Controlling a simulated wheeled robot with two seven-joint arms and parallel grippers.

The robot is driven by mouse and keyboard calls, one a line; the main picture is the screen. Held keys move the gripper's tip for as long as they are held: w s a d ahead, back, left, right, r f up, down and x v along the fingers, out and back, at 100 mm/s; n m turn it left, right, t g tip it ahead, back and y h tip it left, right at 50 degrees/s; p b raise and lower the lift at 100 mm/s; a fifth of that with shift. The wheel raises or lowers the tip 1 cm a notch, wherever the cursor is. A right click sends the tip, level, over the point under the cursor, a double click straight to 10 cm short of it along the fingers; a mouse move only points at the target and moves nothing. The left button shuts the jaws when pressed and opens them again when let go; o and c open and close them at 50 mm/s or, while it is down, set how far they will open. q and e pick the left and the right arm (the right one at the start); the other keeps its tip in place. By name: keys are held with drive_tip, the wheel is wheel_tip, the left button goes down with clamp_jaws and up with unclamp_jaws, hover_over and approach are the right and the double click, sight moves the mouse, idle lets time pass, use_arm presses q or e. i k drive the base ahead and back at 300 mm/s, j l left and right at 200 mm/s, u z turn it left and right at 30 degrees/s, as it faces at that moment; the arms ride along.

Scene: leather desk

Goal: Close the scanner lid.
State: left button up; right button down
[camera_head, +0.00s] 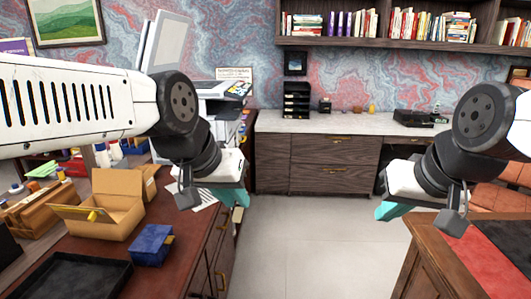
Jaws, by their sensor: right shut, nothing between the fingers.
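The scanner lid (168,44) is a pale flat panel standing raised and tilted behind my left arm at the upper left. The white scanner body (213,90) shows to the right of my arm; its left part and the hinge are hidden. My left gripper (240,197), with teal fingers, hangs over the right edge of the brown desk, below and in front of the scanner, touching neither lid nor body. Its finger gap cannot be made out. My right gripper (388,211), also teal-fingered, is shut and empty over the floor at the right, far from the scanner.
An open cardboard box (104,213), a blue box (152,244) and a black tray (72,277) sit on the left desk. Another desk (430,262) stands at the lower right. Clear floor (312,245) lies between them. Dark cabinets (320,163) line the back.

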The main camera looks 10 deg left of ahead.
sight(164, 41)
drive_tip(key=i+u, duration=0.3)
drive_tip(key=u, duration=0.15)
drive_tip(key=i+l+u, duration=0.15)
drive_tip(key=u, duration=0.35)
drive_tip(key=i+l+u, duration=0.3)
drive_tip(key=u, duration=0.15)
drive_tip(key=i+l+u, duration=0.2)
drive_tip(key=u, duration=0.25)
drive_tip(key=i+l+u, duration=0.1)
drive_tip(key=l+u, duration=0.4)
